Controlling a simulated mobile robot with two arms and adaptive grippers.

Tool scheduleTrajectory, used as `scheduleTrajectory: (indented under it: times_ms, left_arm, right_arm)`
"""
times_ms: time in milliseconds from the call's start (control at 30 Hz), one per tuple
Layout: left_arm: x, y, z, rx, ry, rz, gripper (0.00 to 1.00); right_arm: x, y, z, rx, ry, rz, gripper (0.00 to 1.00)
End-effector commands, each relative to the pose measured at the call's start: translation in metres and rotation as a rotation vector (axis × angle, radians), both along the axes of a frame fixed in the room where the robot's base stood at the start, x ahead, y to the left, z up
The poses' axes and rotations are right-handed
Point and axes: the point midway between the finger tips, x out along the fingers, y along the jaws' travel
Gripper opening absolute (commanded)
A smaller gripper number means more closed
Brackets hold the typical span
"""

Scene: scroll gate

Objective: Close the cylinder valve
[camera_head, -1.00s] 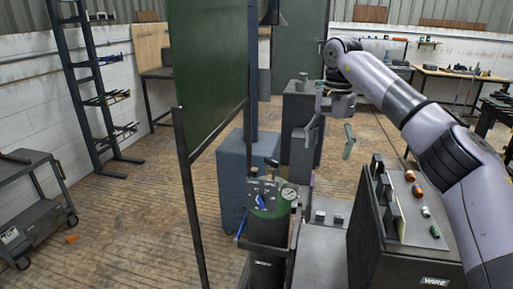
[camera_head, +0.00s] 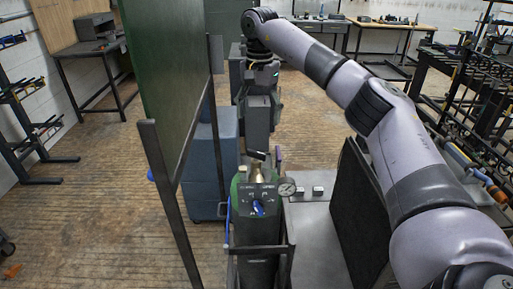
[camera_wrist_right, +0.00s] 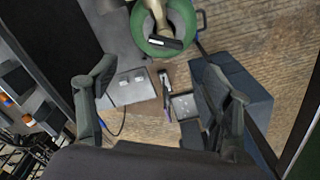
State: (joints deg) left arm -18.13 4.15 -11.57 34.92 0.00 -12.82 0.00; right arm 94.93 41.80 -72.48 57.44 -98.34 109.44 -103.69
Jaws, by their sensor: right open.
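The green gas cylinder (camera_head: 244,222) stands upright in a dark cart frame, with a control panel and blue lever on its front. Its brass valve with a flat black handle (camera_head: 257,155) sits on top. In the right wrist view, the handle (camera_wrist_right: 165,42) shows near the top, over the cylinder's green shoulder (camera_wrist_right: 183,20). My right gripper (camera_head: 258,110) is open and empty, above and apparently beyond the valve. In the wrist view, its two fingers (camera_wrist_right: 160,70) are spread wide, with the handle out past the tips. My left gripper is out of view.
A dark green screen (camera_head: 170,80) on posts stands close on the left. A blue cabinet (camera_head: 205,160) is behind it. A grey table (camera_head: 315,230) and black panel (camera_head: 355,205) are on the right.

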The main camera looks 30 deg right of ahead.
Motion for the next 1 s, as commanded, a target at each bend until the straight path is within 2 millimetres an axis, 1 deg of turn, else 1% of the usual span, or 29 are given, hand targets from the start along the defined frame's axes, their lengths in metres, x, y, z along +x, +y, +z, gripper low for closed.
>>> scheduleTrajectory:
  times_ms: [33,67,167,233,400,500,567,700,833,1000]
  left_arm:
    - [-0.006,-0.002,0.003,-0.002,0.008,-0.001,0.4]
    - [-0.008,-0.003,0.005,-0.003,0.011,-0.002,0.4]
    - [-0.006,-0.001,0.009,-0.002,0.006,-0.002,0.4]
    - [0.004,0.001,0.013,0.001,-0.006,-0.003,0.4]
    - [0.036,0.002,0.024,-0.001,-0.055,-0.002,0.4]
    - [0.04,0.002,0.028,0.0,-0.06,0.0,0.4]
    - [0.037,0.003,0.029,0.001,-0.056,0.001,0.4]
    - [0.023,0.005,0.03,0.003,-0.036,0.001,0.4]
    - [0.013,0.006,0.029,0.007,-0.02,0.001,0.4]
    - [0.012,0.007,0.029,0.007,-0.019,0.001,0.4]
  right_arm:
    - [-0.001,0.0,-0.012,-0.001,0.005,0.002,0.73]
    - [-0.001,0.0,-0.019,-0.001,0.005,0.002,0.73]
    - [-0.001,0.0,-0.041,-0.001,0.006,0.001,0.73]
    - [-0.001,0.0,-0.055,-0.002,0.006,0.0,0.73]
    - [-0.001,0.0,-0.089,-0.001,0.004,0.0,0.73]
    - [0.0,0.0,-0.104,-0.001,0.003,0.0,0.73]
    - [0.0,0.0,-0.111,0.0,0.002,0.0,0.73]
    - [0.0,0.0,-0.122,-0.001,0.002,0.001,0.73]
    - [0.001,0.0,-0.124,0.0,0.0,0.001,0.73]
    - [0.001,0.0,-0.124,0.0,0.0,0.001,0.73]
